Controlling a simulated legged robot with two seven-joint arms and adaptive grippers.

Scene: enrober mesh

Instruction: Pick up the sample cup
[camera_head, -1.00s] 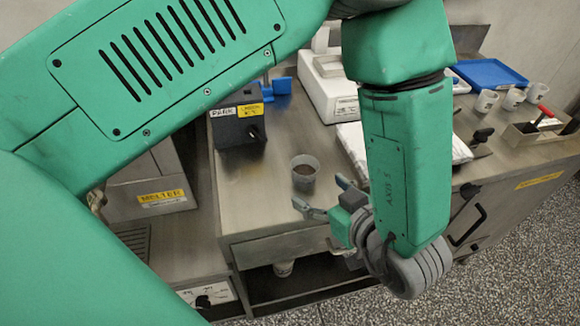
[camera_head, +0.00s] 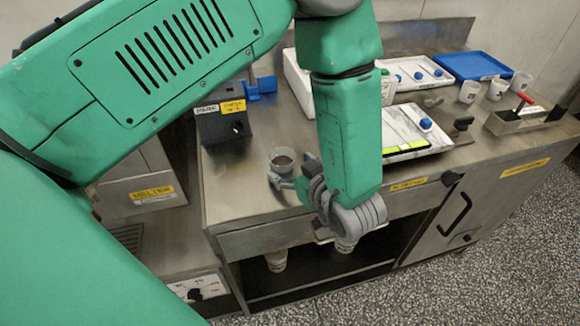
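The sample cup (camera_head: 282,158) is a small clear cup with brown contents, standing upright near the front of the steel bench (camera_head: 235,185). My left gripper (camera_head: 288,172) is low over the bench at the cup's near right side. One grey finger lies in front of the cup, and the other shows in part at its right. The fingers look spread apart, and the cup stands on the bench. Whether they touch it is hard to see, as my wrist hides part of the gripper. My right gripper is not in view.
White trays with blue knobs (camera_head: 410,135), a blue tray (camera_head: 478,66) and white cups (camera_head: 468,91) are to the right. More cups (camera_head: 277,261) show below the bench top. The bench left of the cup is clear.

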